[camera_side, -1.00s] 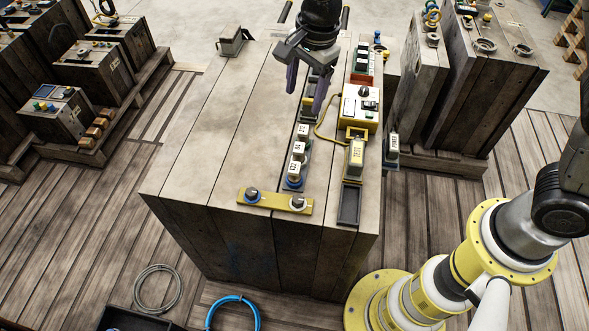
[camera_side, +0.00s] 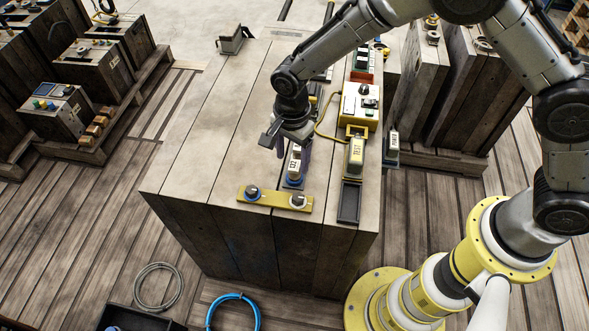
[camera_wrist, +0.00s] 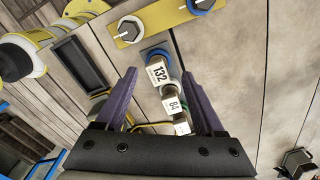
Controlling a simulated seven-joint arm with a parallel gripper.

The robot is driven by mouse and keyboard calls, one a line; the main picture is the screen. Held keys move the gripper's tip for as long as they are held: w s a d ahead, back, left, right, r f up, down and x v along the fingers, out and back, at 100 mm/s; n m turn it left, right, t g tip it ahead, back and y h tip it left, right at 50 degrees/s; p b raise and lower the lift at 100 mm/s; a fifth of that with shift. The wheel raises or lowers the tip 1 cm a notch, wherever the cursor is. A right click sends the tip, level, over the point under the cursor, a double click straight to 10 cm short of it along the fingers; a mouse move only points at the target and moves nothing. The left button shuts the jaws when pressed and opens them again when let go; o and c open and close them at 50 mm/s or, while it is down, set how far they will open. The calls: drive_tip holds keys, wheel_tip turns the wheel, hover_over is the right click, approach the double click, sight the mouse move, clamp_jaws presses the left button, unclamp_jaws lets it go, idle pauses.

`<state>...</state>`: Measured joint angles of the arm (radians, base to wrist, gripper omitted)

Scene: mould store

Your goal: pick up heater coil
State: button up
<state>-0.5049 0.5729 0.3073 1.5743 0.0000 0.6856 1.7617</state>
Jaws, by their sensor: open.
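Nothing in view can be singled out for certain as the heater coil. My gripper (camera_side: 293,152) is open above a row of white-labelled pieces on the wooden block top. The front piece (camera_side: 294,168) shows in the side view, with the others behind it hidden by my gripper. In the wrist view my gripper's purple fingers (camera_wrist: 159,76) spread on either side of the row. There the pieces read 132 (camera_wrist: 158,74) and 84 (camera_wrist: 173,104), with a third label (camera_wrist: 182,128) beyond. I cannot tell whether the fingers touch any piece.
A yellow bar with two knobs (camera_side: 274,199) lies in front of the row. To the right stand a yellow-based TEST piece (camera_side: 356,153), an empty dark tray (camera_side: 349,203) and a yellow control box (camera_side: 360,106). The block top (camera_side: 215,150) to the left is clear.

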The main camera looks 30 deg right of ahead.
sight(295, 165)
drive_tip(key=f, duration=0.3)
drive_tip(key=shift+d+f, duration=0.35)
drive_tip(key=shift+f, duration=0.65)
drive_tip(key=shift+c, duration=0.3)
clamp_jaws()
